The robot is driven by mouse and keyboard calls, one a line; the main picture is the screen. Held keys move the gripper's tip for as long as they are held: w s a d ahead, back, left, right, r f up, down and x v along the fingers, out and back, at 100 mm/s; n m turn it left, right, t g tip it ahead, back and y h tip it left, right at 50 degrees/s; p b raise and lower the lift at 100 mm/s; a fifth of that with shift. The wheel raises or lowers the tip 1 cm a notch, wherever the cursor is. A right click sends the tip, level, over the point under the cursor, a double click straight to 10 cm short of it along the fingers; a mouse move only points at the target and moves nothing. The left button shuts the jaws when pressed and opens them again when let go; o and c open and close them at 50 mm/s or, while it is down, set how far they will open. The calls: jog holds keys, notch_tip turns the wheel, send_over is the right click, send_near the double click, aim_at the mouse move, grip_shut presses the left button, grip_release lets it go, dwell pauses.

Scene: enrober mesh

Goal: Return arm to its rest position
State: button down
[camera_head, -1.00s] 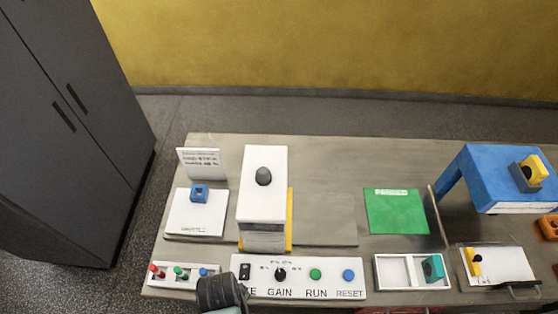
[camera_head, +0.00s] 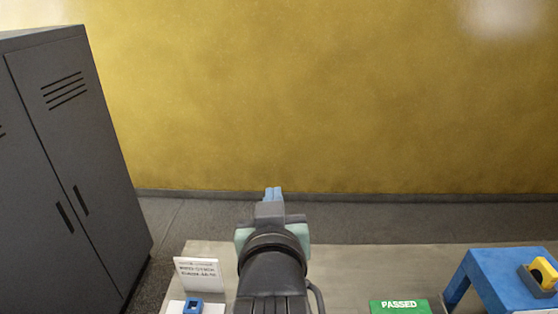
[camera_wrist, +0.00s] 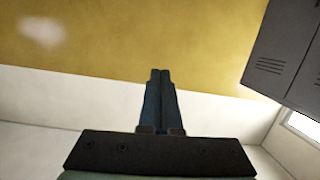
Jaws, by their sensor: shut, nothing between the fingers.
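My gripper (camera_head: 273,192) is raised over the bench in the head view, its fingers pointing away toward the yellow wall. In the wrist view its two blue fingers (camera_wrist: 160,78) lie side by side, shut with nothing between them. My arm and gripper hide part of the bench's middle from the head camera.
The bench (camera_head: 345,270) runs along the bottom of the head view. On it are a white sign card (camera_head: 197,271), a blue block (camera_head: 193,306), a green PASSED mat (camera_head: 400,307) and a blue stand (camera_head: 497,280). A grey locker (camera_head: 75,150) stands left.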

jog(key=s+r+m+t+b, duration=0.1)
jog(key=s+r+t+b, duration=1.1)
jog(key=r, duration=0.5)
jog(key=shift+s+d+r+b, duration=0.45)
jog(key=shift+s+b, duration=0.25)
jog(key=shift+s, duration=0.4)
